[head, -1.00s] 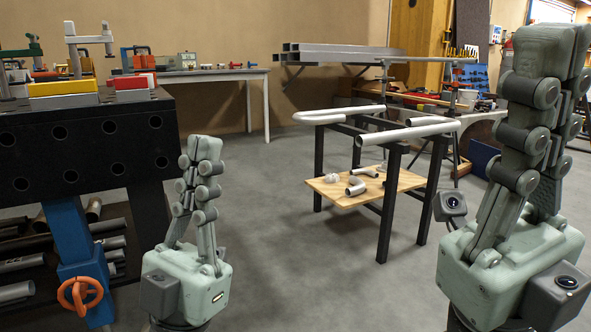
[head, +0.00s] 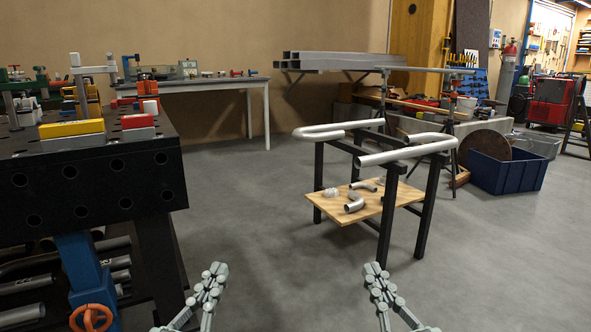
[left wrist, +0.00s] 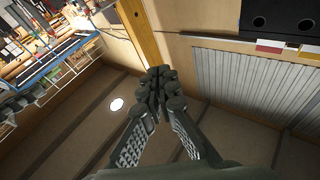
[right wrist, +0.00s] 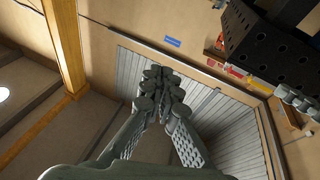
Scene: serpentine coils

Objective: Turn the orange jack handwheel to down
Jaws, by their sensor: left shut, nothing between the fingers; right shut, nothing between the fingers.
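The orange handwheel (head: 91,318) sits on the blue jack leg (head: 80,265) under the black perforated table at the lower left of the head view. Its lower part is cut off by the frame edge. My left gripper (head: 217,270) is low in the head view, right of the handwheel and well apart from it. My right gripper (head: 374,270) is low and further right. Both are shut and empty; their fingers also meet in the left wrist view (left wrist: 158,75) and the right wrist view (right wrist: 163,75). Neither wrist view shows the handwheel.
The black welding table (head: 90,195) stands at the left, with pipes (head: 22,314) on a rack beneath. A stand with bent tubes (head: 405,153) and a wooden shelf (head: 335,205) is ahead. A blue bin (head: 507,172) is at the right. Grey floor between is clear.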

